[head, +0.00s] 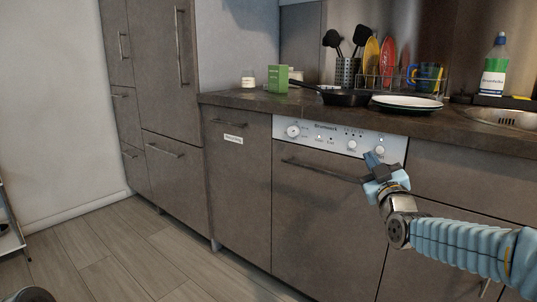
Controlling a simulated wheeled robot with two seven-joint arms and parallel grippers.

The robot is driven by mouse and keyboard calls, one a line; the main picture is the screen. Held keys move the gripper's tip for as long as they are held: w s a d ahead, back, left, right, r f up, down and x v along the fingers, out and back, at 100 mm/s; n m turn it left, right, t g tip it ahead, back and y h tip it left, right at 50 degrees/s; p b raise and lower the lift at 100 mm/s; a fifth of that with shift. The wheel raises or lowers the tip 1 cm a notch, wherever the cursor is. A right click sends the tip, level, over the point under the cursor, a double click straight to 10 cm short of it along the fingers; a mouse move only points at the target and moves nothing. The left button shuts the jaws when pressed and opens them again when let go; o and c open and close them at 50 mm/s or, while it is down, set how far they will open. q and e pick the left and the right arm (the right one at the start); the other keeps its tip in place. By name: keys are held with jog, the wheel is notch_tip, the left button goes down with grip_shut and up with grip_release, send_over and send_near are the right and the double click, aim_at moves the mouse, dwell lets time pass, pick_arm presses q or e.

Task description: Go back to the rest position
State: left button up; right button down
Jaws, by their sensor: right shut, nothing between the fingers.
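My right gripper (371,166) is shut and empty in the head view. It is in front of the upper right part of the dishwasher (325,215), near the right end of its handle and just below the control panel (330,138). I cannot tell whether it touches the front. The dishwasher door stands upright and closed. My right arm comes in from the right edge. My left gripper is not in view; only a dark piece shows at the bottom left corner.
The countertop (245,98) carries a pan (345,98), plates (407,102), a green box (278,79), a dish rack with plates and a soap bottle (494,68). Tall closed cabinets (165,75) stand left. The wooden floor (130,250) at left is clear, with a shelf at the left edge.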

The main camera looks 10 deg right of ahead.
jog(key=w+a+f+m+g+y, duration=0.1)
jog(key=w+a+f+g, duration=0.1)
jog(key=f, duration=0.5)
jog(key=w+a+f+g, duration=0.1)
jog(key=f, duration=0.6)
jog(key=s+a+f+m+g+y, duration=0.1)
jog(key=s+a+f+g, duration=0.25)
jog(key=f, duration=0.75)
jog(key=s+a+f+m+g+y, duration=0.1)
jog(key=s+a+f+g+y, duration=0.3)
jog(key=f, duration=0.6)
jog(key=s+a+f+m+g+h, duration=0.1)
jog(key=s+a+f+g, duration=0.1)
jog(key=a+f, duration=0.65)
jog(key=s+a+f+m+g+y, duration=0.1)
jog(key=s+a+f+g, duration=0.25)
jog(key=s+f, duration=0.65)
jog(key=s+a+f+m+g, duration=0.15)
jog(key=s+f+g, duration=0.25)
jog(key=s+f, duration=0.5)
notch_tip(320, 180, up, 14)
jog(key=s+a+p, duration=0.1)
jog(key=s+p, duration=0.2)
jog(key=p, duration=0.9)
jog(key=shift+a+n, duration=0.1)
jog(key=shift+n, duration=0.15)
